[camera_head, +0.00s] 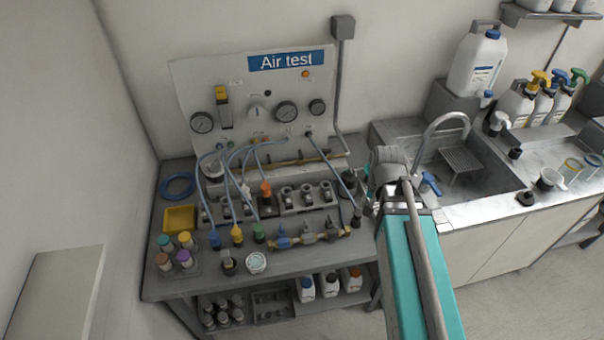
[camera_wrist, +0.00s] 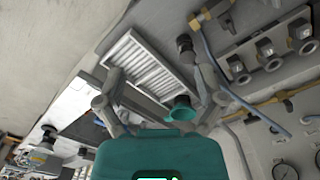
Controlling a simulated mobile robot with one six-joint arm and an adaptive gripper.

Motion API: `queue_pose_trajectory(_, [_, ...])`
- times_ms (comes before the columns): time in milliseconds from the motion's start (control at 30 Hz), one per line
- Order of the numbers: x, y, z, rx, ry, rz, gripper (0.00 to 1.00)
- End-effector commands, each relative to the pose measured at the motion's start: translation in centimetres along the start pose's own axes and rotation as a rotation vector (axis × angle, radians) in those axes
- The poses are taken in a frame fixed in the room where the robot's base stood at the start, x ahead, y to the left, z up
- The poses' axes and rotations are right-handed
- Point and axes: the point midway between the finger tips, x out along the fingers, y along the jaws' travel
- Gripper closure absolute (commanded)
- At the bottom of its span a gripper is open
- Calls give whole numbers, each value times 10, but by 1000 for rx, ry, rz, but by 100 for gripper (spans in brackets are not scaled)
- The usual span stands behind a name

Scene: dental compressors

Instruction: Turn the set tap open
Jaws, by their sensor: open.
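A brass pipe row with taps lies along the front of the bench in the head view. Its left tap (camera_head: 282,240) has a blue handle; the middle tap (camera_head: 308,236) and right tap (camera_head: 333,230) look greyish. I cannot tell which is the set tap. Part of the brass row (camera_wrist: 205,18) shows at the top of the wrist view. My gripper is right of the row, largely hidden behind my wrist in the head view. In the wrist view my gripper (camera_wrist: 158,75) has its fingers spread, apart from the taps, with nothing held between them.
Several hoses run from the Air test panel (camera_head: 265,95) to the bench fittings. A grey fitting block (camera_head: 306,197) stands behind the taps. A teal cup-like object (camera_wrist: 182,110) and a pale grille (camera_wrist: 150,62) appear near my fingers. The sink (camera_head: 475,165) is at right.

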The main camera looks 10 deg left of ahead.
Motion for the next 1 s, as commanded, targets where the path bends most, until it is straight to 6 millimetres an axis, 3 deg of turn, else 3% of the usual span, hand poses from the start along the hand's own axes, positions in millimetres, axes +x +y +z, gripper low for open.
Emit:
queue_pose_trajectory(100, [0, 19, 10, -135, 0, 0, 12])
queue_pose_trajectory(300, [0, 35, 17, -293, 0, 0, 12])
queue_pose_trajectory(733, [0, 40, 18, -348, 0, 0, 12])
queue_pose_trajectory(900, [0, 40, 18, -347, 0, 0, 43])
queue_pose_trajectory(1000, [0, 40, 18, -347, 0, 0, 43])
